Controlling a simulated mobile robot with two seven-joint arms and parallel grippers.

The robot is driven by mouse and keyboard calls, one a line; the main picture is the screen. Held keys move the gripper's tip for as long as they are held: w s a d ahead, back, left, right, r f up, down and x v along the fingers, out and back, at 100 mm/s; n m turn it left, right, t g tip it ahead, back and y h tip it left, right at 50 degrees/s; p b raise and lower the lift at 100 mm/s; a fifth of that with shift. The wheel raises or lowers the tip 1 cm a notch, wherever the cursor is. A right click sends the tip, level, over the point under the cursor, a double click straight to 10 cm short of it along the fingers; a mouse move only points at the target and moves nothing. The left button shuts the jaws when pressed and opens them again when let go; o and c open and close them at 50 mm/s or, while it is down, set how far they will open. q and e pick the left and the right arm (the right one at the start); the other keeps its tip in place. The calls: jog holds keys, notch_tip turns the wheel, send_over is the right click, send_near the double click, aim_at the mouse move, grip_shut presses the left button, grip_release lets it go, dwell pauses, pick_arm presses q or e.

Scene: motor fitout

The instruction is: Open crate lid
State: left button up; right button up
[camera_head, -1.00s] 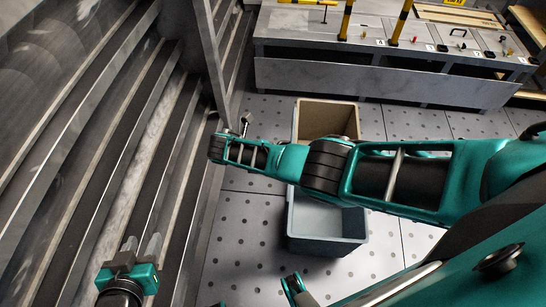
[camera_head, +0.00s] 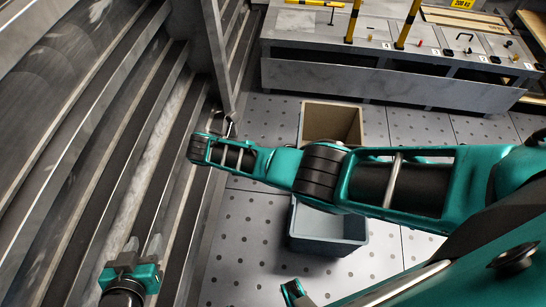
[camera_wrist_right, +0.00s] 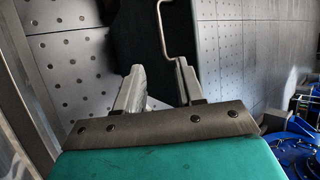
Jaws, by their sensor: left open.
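My left gripper (camera_head: 140,246) is open and empty at the lower left of the head view, beside the grey metal ledges. My right arm reaches across the head view from the right, and its wrist ends near a grey upright post. In the right wrist view my right gripper (camera_wrist_right: 158,78) has its two fingers apart, with nothing held. No crate lid can be made out in the head view.
A tan open box (camera_head: 333,108) and a blue-grey open bin (camera_head: 325,246) stand on the dotted floor, partly hidden by my right arm. A long grey bench (camera_head: 375,83) with yellow posts stands at the back. Stepped metal ledges (camera_head: 70,150) fill the left side.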

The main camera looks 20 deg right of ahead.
jog(key=shift+p+v, duration=0.4)
jog(key=shift+v, duration=1.85)
jog(key=shift+s, duration=0.1)
